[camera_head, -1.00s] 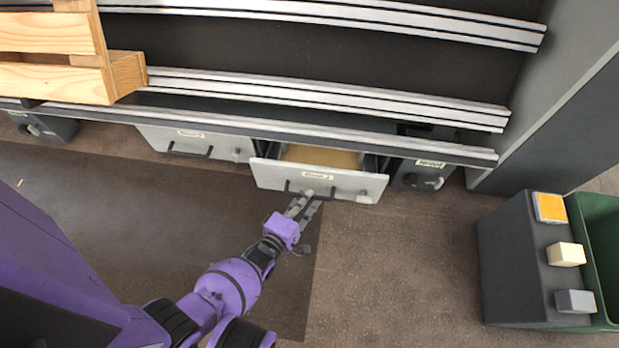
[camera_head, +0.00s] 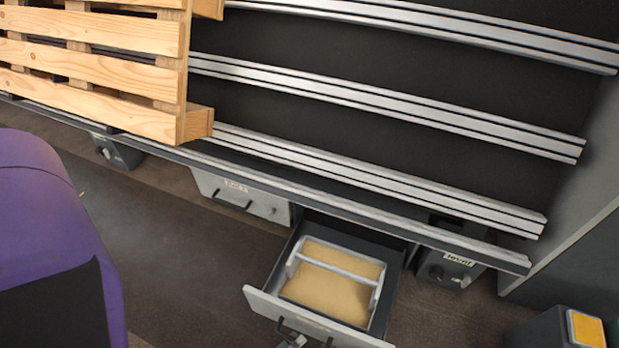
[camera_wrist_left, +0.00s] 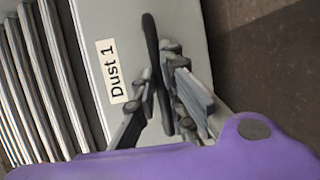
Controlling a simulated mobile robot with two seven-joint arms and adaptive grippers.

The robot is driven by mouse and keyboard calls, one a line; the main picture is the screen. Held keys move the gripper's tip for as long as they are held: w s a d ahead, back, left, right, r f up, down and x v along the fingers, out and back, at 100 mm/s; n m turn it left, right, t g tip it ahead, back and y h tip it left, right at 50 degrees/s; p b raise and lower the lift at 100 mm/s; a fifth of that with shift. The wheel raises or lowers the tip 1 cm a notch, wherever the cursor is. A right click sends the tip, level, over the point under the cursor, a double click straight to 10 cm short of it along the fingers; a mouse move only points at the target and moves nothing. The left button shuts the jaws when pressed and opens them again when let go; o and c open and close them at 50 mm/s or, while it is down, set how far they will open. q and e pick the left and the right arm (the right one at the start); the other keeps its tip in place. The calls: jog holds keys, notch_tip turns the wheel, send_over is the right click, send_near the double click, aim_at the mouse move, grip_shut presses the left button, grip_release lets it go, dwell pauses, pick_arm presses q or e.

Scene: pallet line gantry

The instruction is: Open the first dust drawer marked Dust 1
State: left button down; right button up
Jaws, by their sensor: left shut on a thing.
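The Dust 1 drawer (camera_head: 311,318) is pulled well out from under the rail frame in the head view. Its light grey front faces me, and tan dust (camera_head: 325,290) lies inside beneath a pale frame with a crossbar. In the left wrist view its label (camera_wrist_left: 112,70) reads "Dust 1" next to a black bar handle (camera_wrist_left: 152,45). My left gripper (camera_wrist_left: 160,95) is shut on this handle, one finger on each side. In the head view only the tip of the left gripper (camera_head: 292,340) shows at the bottom edge. My right gripper is not in view.
A second drawer (camera_head: 268,206) to the left is shut. A dark box with a knob and label (camera_head: 449,268) is to the right. A wooden pallet (camera_head: 130,75) leans on the rails at upper left. A block with an orange button (camera_head: 586,328) stands at lower right.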

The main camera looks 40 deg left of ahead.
pick_arm(q)
jog(key=shift+s+d, duration=0.1)
jog(key=shift+s, duration=0.45)
jog(key=c, duration=2)
grip_release()
jog(key=shift+o, duration=0.9)
jog(key=v, duration=1.2)
jog(key=shift+s, duration=0.1)
